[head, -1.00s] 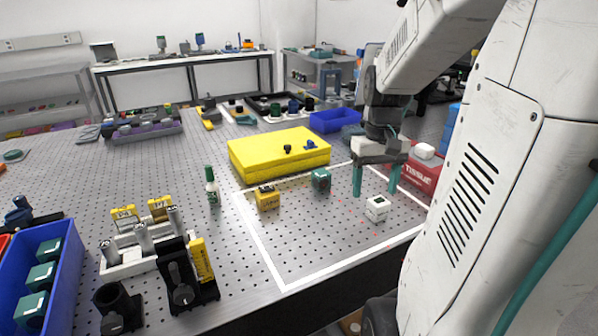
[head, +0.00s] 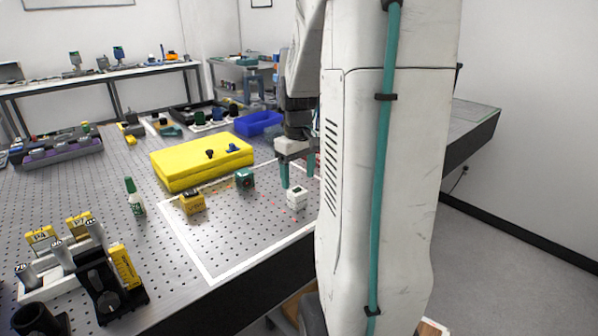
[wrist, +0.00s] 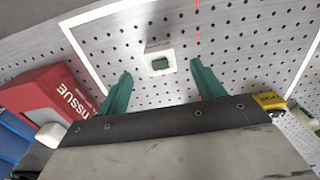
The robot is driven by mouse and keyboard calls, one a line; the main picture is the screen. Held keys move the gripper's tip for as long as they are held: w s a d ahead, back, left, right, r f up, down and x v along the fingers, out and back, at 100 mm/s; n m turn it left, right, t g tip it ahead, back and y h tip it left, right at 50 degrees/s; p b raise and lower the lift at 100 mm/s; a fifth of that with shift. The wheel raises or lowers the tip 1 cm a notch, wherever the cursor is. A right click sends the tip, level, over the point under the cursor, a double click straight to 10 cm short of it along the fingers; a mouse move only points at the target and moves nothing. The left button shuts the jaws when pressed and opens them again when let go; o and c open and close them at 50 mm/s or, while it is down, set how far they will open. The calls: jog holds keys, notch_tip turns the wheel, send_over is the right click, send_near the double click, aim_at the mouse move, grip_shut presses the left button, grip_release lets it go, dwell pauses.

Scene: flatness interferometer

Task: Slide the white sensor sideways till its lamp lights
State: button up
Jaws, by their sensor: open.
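The white sensor (head: 297,198) is a small white block standing on the perforated table inside a white taped outline. In the wrist view the white sensor (wrist: 160,60) shows a dark green window on top, and I see no clearly lit lamp. My gripper (head: 298,180) has teal fingers pointing down just behind the sensor in the head view. In the wrist view my gripper (wrist: 158,82) is open, and the sensor lies just beyond and between the fingertips, apart from both. My arm hides part of the right side in the head view.
A yellow block (head: 192,202) and a teal block (head: 244,178) stand left of the sensor. A yellow case (head: 202,166) lies behind them. A red tissue box (wrist: 48,100) is at the left of the wrist view. A thin red line crosses the table there.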

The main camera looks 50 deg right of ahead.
aim_at(299, 190)
notch_tip(299, 190, down, 7)
jog(key=shift+f, duration=0.2)
dwell(0.3)
jog(key=c, duration=1.3)
jog(key=shift+o, duration=0.2)
jog(key=shift+w+a, duration=0.25)
jog(key=shift+a, duration=0.75)
jog(key=shift+w+a, duration=0.2)
jog(key=shift+a, duration=0.8)
jog(key=shift+w+a, duration=0.25)
jog(key=shift+a, duration=0.75)
jog(key=o, duration=1.3)
jog(key=shift+c, duration=0.2)
jog(key=shift+r, duration=0.1)
notch_tip(299, 190, up, 8)
jog(key=shift+f, duration=0.2)
